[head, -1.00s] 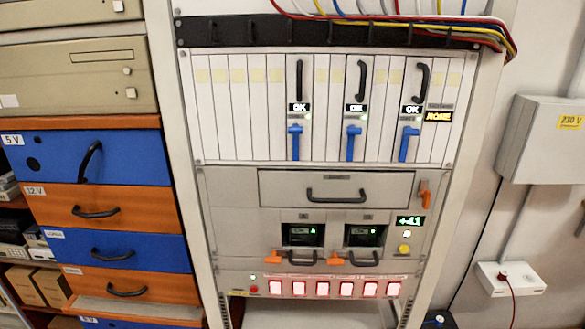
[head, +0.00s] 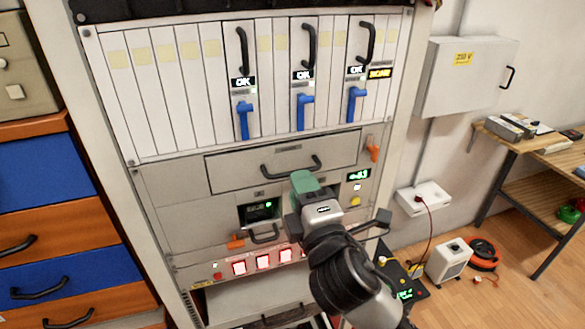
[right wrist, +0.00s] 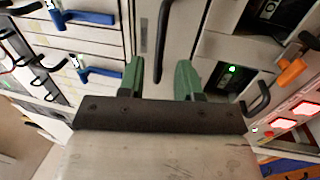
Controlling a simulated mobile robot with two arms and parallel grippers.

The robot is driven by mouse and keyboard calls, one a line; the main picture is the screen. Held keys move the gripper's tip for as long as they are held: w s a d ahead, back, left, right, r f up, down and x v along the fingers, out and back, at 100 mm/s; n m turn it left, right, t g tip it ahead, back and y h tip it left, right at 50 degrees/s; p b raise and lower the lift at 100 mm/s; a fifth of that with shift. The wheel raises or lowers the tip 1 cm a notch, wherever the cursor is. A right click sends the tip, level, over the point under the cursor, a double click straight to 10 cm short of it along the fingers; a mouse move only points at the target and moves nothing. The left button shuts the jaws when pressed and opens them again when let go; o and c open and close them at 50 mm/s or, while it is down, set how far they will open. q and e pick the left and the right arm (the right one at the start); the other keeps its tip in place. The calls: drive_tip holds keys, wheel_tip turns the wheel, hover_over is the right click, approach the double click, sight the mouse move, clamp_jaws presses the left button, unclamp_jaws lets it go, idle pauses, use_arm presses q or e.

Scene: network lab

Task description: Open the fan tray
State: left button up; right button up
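The fan tray (head: 235,174) is a wide grey drawer front below the row of white cards. It looks flush with the rack. Its black bar handle (head: 290,168) also shows upright in the right wrist view (right wrist: 163,45). An orange latch (head: 373,149) sits on the panel to the right of the tray. My right gripper (head: 303,178) is in front of the tray, just below the handle in the head view. In the right wrist view its green fingers (right wrist: 160,80) are apart, with the handle ahead, lined up with the gap between them. My left gripper is out of view.
Two modules with black handles and orange levers (head: 236,242) lie below the tray; my arm hides the right one. Blue-levered cards (head: 244,118) are above. A grey wall box (head: 465,80), a table (head: 520,150) and a white floor unit (head: 449,262) stand right.

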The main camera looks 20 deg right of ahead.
drive_tip(key=shift+w+r+p, duration=0.2)
drive_tip(key=shift+w+p, duration=0.1)
drive_tip(key=shift+w, duration=0.75)
drive_tip(key=shift+w+r+p, duration=0.2)
drive_tip(key=shift+w+p, duration=0.1)
drive_tip(key=shift+w, duration=0.7)
drive_tip(key=shift+c, duration=0.3)
clamp_jaws()
